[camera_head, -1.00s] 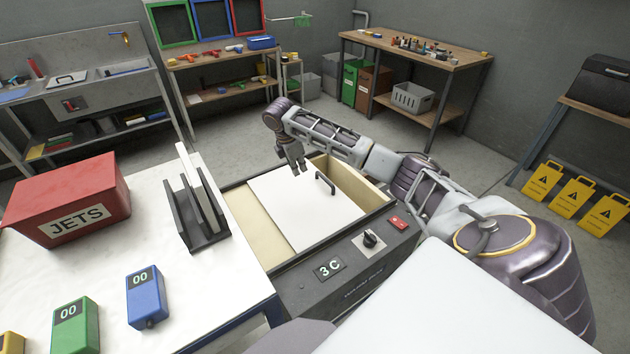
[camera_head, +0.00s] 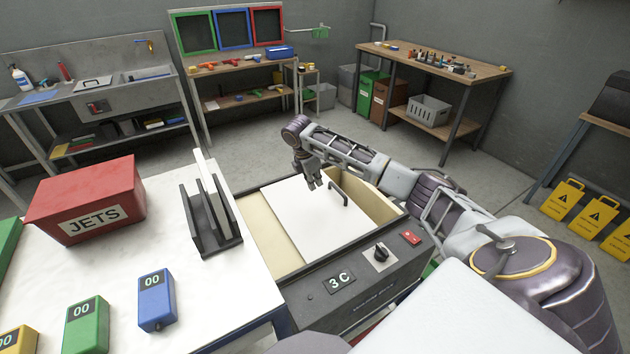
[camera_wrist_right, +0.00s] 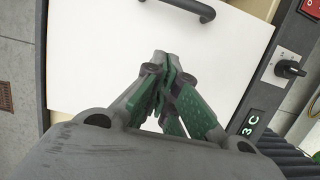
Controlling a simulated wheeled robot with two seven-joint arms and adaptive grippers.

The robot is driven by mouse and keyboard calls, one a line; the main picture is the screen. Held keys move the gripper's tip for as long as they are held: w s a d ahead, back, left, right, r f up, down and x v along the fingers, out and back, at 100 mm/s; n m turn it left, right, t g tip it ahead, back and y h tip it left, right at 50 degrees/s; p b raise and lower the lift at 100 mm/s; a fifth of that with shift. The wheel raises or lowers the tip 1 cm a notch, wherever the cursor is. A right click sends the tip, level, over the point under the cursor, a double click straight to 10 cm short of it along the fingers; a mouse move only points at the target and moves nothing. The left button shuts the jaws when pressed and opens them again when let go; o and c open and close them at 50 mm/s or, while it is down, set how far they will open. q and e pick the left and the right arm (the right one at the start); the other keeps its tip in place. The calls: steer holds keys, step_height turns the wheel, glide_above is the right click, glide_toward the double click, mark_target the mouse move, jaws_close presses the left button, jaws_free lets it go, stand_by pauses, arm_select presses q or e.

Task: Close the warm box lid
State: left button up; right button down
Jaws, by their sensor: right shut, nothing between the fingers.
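The warm box (camera_head: 300,286) is a dark box with a cream interior, a "3 C" display and a knob on its front. Its white lid (camera_head: 303,222) with a black handle (camera_head: 338,194) lies flat across the middle of the opening; cream interior shows at its left and right. In the right wrist view, the lid (camera_wrist_right: 100,60) and handle (camera_wrist_right: 190,8) fill most of the frame. My right gripper (camera_head: 318,184) is shut and empty over the lid, beside the handle and apart from it. Whether its fingertips touch the lid I cannot tell. My left gripper is not in view.
A white table (camera_head: 110,262) adjoins the box's left side. It carries a dark rack (camera_head: 212,225), a red JETS box (camera_head: 90,200) and several small coloured timers. Shelves and a workbench (camera_head: 435,62) stand at the back. Yellow warning signs (camera_head: 597,216) stand at the right.

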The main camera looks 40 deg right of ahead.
mark_target(327, 200)
steer(key=x, duration=0.8)
steer(key=shift+d+r, duration=0.2)
steer(key=shift+d, duration=0.35)
steer(key=shift+d+r, duration=0.2)
steer(key=shift+d, duration=0.35)
steer(key=shift+s+d+r, duration=0.15)
steer(key=shift+d, duration=0.7)
steer(key=shift+p, duration=0.3)
